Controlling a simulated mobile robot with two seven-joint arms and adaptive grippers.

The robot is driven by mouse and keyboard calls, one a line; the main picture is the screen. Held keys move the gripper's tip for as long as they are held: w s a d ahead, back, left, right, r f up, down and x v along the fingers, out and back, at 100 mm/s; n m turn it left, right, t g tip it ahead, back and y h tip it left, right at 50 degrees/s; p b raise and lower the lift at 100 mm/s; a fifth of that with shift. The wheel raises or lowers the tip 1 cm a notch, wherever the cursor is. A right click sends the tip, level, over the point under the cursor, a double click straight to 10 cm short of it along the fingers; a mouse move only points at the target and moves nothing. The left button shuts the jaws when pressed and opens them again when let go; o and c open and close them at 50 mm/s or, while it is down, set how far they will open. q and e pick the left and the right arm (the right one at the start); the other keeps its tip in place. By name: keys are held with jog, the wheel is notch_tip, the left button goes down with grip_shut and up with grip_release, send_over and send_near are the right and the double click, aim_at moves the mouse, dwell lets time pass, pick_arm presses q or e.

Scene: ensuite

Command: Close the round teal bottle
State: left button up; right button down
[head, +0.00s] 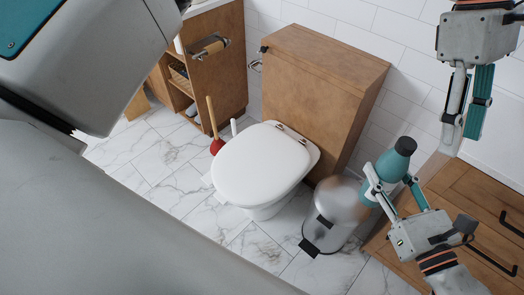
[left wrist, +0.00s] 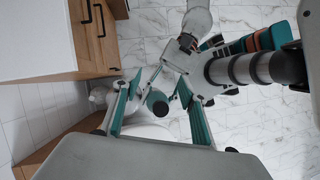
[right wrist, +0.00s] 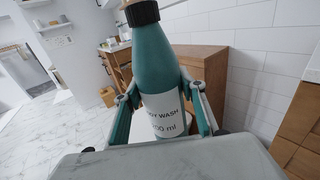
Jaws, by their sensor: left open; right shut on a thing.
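The round teal bottle (head: 390,166) is held upright, slightly tilted, above the floor at the right of the head view. It fills the middle of the right wrist view (right wrist: 158,65), with a white label reading body wash. A dark cap (head: 405,146) sits on its neck; I cannot tell how tight it is. My right gripper (head: 389,187) is shut around the bottle's body. My left gripper (head: 462,142) is open and empty, above and right of the bottle, fingers pointing down. In the left wrist view, the bottle's top (left wrist: 157,99) appears between the spread fingers.
A metal pedal bin (head: 335,208) stands below the bottle, beside a white toilet (head: 255,165). A wooden drawer cabinet (head: 480,205) is at the right, close to both grippers. A red plunger (head: 216,144) stands left of the toilet. Marble floor lies open at the left.

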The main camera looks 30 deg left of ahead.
pick_arm(q)
jog(key=w+d+f+n+g+h, duration=0.2)
jog(key=w+d+f+n+h, duration=0.25)
jog(key=f+n+h, duration=0.45)
jog(key=w+a+f+n+t+h, duration=0.35)
jog(key=f+n+t, duration=0.25)
jog(key=n, duration=0.4)
jog(key=w+a+f+n+t+h, duration=0.2)
jog(key=a+f+n+t, duration=0.2)
jog(key=f+n+t, duration=0.45)
jog(key=s+a+f+n+t+y, duration=0.25)
jog(key=a+f+n+y, duration=0.35)
jog(key=n, duration=0.4)
jog(key=s+a+f+n+t+y, duration=0.2)
jog(key=s+a+f+n+y, duration=0.15)
jog(key=a+f+n, duration=0.5)
jog(key=s+a+f+n+g+y, duration=0.3)
jog(key=s+a+f+n+y, duration=0.3)
jog(key=s+a+f+n, duration=0.4)
jog(key=s+a, duration=0.4)
jog(key=s, duration=0.2)
jog(key=shift+a+f+y, duration=0.15)
jog(key=shift+a+y, duration=0.1)
jog(key=shift+y, duration=0.05)
